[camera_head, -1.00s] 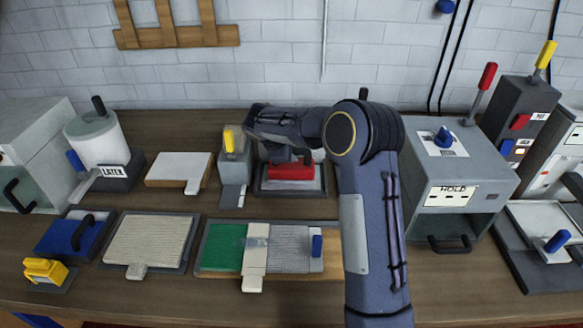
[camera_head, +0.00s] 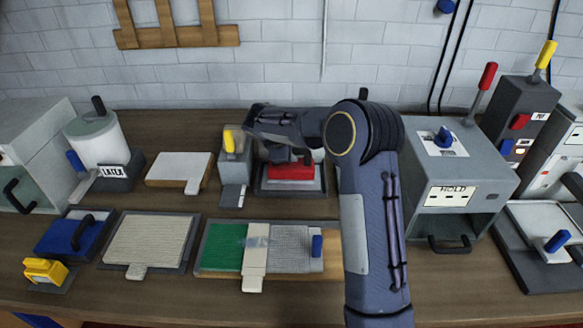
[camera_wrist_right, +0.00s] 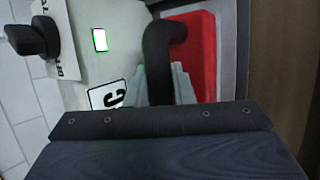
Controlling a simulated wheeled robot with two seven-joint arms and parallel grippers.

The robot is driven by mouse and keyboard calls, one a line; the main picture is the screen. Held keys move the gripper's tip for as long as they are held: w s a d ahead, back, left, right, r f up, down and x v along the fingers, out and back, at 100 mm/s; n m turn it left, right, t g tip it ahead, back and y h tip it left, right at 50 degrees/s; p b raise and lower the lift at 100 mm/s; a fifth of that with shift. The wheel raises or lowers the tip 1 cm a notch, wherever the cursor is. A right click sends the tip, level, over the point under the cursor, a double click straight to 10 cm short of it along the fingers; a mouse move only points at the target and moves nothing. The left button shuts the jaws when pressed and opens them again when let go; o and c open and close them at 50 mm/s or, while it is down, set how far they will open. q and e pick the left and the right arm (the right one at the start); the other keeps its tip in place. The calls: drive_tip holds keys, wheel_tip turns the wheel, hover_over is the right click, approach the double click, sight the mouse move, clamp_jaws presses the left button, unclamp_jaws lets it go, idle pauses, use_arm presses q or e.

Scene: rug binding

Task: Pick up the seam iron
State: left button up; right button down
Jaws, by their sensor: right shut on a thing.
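The seam iron appears to be the red block with a black handle. Its red body (camera_head: 291,172) sits low in a grey-rimmed tray (camera_head: 291,191) at the middle back of the bench, partly covered by my right arm. My right gripper (camera_head: 289,154) is above the red body. In the right wrist view the iron's black handle (camera_wrist_right: 160,50) runs between the gripper's grey fingers (camera_wrist_right: 160,86), which are shut on it. The red body (camera_wrist_right: 204,40) shows beside the handle. I cannot tell whether the iron is clear of the tray. My left gripper is in neither view.
A grey box marked HOLD (camera_head: 455,180) stands to the right of my arm. A yellow-topped grey holder (camera_head: 235,165) is close left of the tray. A green and grey board (camera_head: 220,247) lies in front. Bare bench shows between the boards.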

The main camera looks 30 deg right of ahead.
drive_tip(key=shift+w+r, duration=0.1)
drive_tip(key=shift+r, duration=0.05)
drive_tip(key=shift+r, duration=0.1)
drive_tip(key=shift+r, duration=0.45)
wheel_tip(320, 180, up, 2)
drive_tip(key=shift+r, duration=0.1)
drive_tip(key=s+a+r+b, duration=0.3)
drive_tip(key=s+a+r, duration=0.6)
drive_tip(key=a, duration=0.1)
drive_tip(key=shift+s+a+r, duration=0.15)
drive_tip(key=shift+s+r, duration=0.15)
